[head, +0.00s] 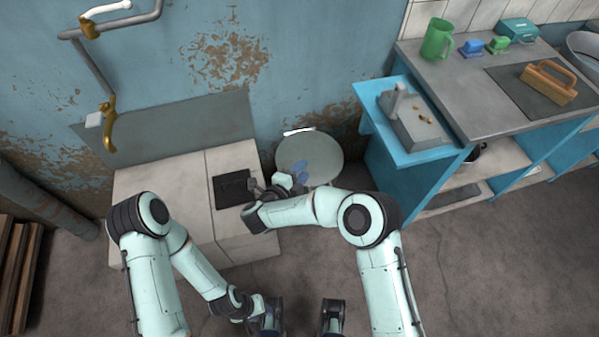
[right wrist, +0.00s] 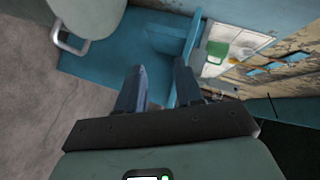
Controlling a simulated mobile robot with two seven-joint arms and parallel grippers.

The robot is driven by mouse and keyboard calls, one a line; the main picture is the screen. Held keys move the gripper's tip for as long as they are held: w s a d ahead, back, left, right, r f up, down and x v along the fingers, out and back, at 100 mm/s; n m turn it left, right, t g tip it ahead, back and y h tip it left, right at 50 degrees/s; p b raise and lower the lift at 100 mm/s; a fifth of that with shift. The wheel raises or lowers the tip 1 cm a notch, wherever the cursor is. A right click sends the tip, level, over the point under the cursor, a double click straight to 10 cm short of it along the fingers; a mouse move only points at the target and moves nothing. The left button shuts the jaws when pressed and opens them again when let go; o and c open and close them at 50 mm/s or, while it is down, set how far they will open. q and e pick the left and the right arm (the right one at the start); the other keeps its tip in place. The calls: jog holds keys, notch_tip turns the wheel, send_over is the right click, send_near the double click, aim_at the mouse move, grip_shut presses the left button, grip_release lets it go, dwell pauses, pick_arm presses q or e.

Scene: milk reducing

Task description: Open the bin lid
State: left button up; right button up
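The bin shows in the head view as a round, pale grey-green lid (head: 318,150) on the floor by the blue wall; the lid looks shut. A white bar (head: 298,131) shows at its back edge. In the right wrist view, part of the bin (right wrist: 88,14) and a pale loop handle (right wrist: 70,42) are at the upper left. My right gripper (head: 301,172) is over the near side of the lid in the head view; I cannot tell contact. Its fingers (right wrist: 160,80) are apart and empty. My left gripper (head: 263,308) is low near my body, its fingers unclear.
A pale cabinet (head: 150,195) with a dark square panel stands left of the bin. A blue-sided workbench (head: 405,170) stands close on the right, holding a green mug (head: 437,38) and a wooden tool (head: 549,82). The floor in front at right is clear.

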jog(key=shift+s+a+r, duration=0.15)
jog(key=shift+s+a, duration=0.05)
jog(key=shift+s, duration=0.2)
